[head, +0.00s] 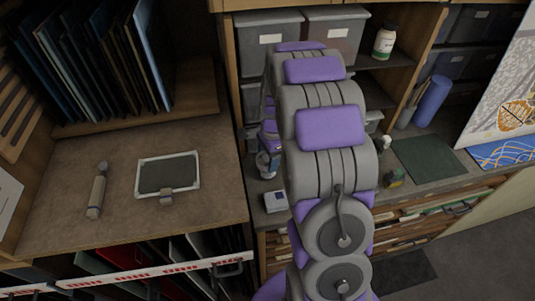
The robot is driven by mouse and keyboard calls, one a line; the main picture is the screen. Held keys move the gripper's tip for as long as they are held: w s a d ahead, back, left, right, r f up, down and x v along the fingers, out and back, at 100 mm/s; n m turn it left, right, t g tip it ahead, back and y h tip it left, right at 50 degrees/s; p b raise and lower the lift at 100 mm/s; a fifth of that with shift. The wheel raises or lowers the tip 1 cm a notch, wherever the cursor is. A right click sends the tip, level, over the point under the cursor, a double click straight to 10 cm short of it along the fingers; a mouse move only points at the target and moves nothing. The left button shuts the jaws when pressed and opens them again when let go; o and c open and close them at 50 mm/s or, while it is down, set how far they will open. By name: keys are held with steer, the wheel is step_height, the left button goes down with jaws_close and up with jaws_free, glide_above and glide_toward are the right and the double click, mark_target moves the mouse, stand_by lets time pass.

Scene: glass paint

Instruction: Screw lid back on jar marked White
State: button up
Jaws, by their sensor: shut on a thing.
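My arm reaches up and away over the workbench and covers much of the middle of the view. My gripper (268,140) shows only in part, as purple and grey pieces at the left edge of the arm. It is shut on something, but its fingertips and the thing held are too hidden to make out. A small clear glass-like shape (264,164) shows just below it on the bench; I cannot tell whether it is the jar. No lid and no "White" marking can be read.
A small pale box (276,201) lies at the bench's front edge. Right of the arm are a small dark jar (394,178) and a green mat (428,158). A white bottle (384,42) stands on the shelf beside grey bins (335,32).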

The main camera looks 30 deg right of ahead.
steer(key=shift+m, duration=0.4)
steer(key=shift+p, duration=0.45)
steer(key=shift+m+p, duration=1)
steer(key=shift+m, duration=0.2)
steer(key=shift+s+m+t+p, duration=0.1)
steer(key=shift+m+t+p, duration=0.2)
steer(key=shift+m+p, duration=0.5)
steer(key=shift+f+m+p, duration=0.15)
steer(key=shift+m+p, duration=0.35)
steer(key=shift+m, duration=0.1)
steer(key=shift+m+p, duration=1)
steer(key=shift+p, duration=0.25)
steer(key=shift+m+t+h+p, duration=0.35)
steer(key=shift+m+p, duration=1.55)
steer(key=shift+p, duration=0.65)
